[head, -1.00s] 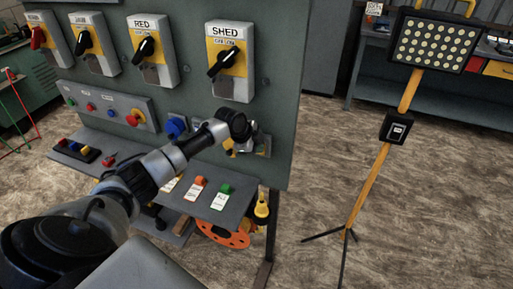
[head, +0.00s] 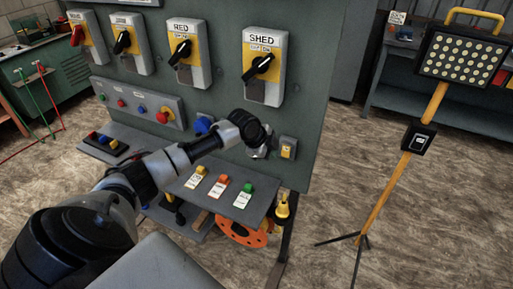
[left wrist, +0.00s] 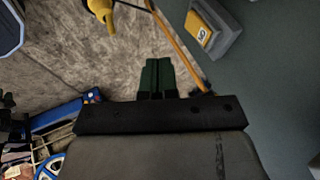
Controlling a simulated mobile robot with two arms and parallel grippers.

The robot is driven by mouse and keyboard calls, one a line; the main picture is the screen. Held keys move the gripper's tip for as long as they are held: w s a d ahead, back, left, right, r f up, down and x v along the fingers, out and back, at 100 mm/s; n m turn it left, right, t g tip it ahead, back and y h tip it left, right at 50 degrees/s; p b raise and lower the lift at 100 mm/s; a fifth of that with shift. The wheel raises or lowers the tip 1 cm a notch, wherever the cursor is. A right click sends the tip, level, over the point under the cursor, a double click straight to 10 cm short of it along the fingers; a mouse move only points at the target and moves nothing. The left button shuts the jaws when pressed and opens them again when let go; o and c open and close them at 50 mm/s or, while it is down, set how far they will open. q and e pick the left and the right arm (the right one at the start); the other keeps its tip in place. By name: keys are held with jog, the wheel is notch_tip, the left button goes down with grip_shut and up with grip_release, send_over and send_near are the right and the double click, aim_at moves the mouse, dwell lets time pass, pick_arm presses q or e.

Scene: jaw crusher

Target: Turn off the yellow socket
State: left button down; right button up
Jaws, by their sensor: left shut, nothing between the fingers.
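A small grey box with a yellow face (head: 288,148) is on the right part of the green panel, just right of my left gripper (head: 261,153). In the left wrist view the box (left wrist: 207,30) is at the upper right, with a light label on its yellow face. My left gripper (left wrist: 158,62) has its green fingers together and empty, and they look apart from the box. In the head view my wrist hides most of the fingers and the panel behind them. A blue socket (head: 204,125) is left of my wrist. My right gripper is not in view.
A shelf (head: 222,190) with coloured plugs and tags juts out below. A yellow plug (head: 282,208) and an orange reel (head: 243,232) are under it. Black-handled switches, including SHED (head: 263,66), are above. A yellow lamp stand (head: 402,165) stands right, with open floor around it.

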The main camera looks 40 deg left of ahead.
pick_arm(q)
jog(key=v, duration=0.3)
jog(key=b+v, duration=0.1)
jog(key=v, duration=0.1)
jog(key=shift+s+d, duration=0.25)
jog(key=shift+s, duration=0.25)
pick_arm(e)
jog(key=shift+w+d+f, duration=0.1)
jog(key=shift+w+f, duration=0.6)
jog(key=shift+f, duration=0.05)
pick_arm(q)
jog(key=shift+r, duration=0.1)
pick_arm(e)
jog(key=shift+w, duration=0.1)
